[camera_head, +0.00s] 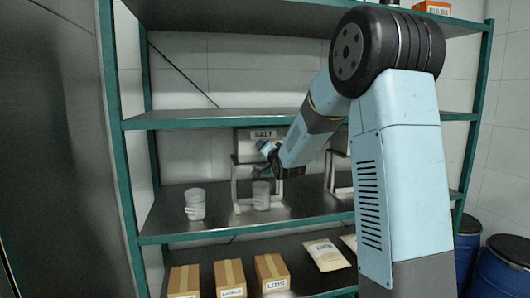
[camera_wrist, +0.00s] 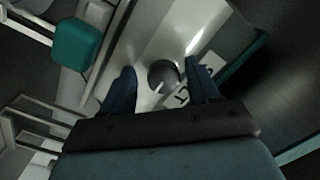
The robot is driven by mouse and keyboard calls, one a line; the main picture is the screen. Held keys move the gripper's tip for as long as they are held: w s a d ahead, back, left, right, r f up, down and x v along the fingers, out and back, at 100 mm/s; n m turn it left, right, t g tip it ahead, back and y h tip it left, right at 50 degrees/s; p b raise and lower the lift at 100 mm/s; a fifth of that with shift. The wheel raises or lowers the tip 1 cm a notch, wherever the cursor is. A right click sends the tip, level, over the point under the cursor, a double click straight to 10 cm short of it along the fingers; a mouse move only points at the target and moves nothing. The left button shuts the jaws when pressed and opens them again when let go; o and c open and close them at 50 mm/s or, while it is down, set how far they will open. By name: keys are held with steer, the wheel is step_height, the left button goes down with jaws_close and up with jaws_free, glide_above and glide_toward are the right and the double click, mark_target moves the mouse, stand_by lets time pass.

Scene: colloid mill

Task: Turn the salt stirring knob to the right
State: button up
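The salt mill is a pale box (camera_head: 245,146) labelled "SALT" on a stand on the middle shelf in the head view. My gripper (camera_head: 266,172) is in front of it and covers part of its front. In the wrist view, my gripper (camera_wrist: 160,68) shows two dark blue fingers set apart. A round dark grey knob (camera_wrist: 163,73) shows between them against a pale metal surface, with a small gap visible on each side. Whether the fingers reach past the knob in depth I cannot tell. The knob is hidden in the head view.
A grey cup (camera_head: 261,196) stands under the mill, and a white cup (camera_head: 195,206) stands to its left. A second stand (camera_head: 340,176) is partly behind my arm. Cardboard boxes (camera_head: 229,278) and a bag (camera_head: 326,255) lie on the shelf below. Blue barrels (camera_head: 502,268) stand at right.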

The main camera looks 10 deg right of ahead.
steer(key=s+d, duration=0.1)
steer(key=s, duration=1.2)
steer(key=shift+s, duration=0.35)
steer(key=s+f+n+g, duration=0.1)
steer(key=s+g, duration=0.3)
steer(key=s, duration=0.7)
steer(key=s+a+f+n+g, duration=0.1)
steer(key=s+n+g, duration=0.3)
steer(key=s, duration=0.8)
steer(key=s+f+n+g+h, duration=0.1)
steer(key=s+f+n+g, duration=0.1)
steer(key=s, duration=1)
steer(key=shift+s+a+f+n+g, duration=0.2)
steer(key=shift+n+g, duration=0.5)
steer(key=shift+g, duration=0.5)
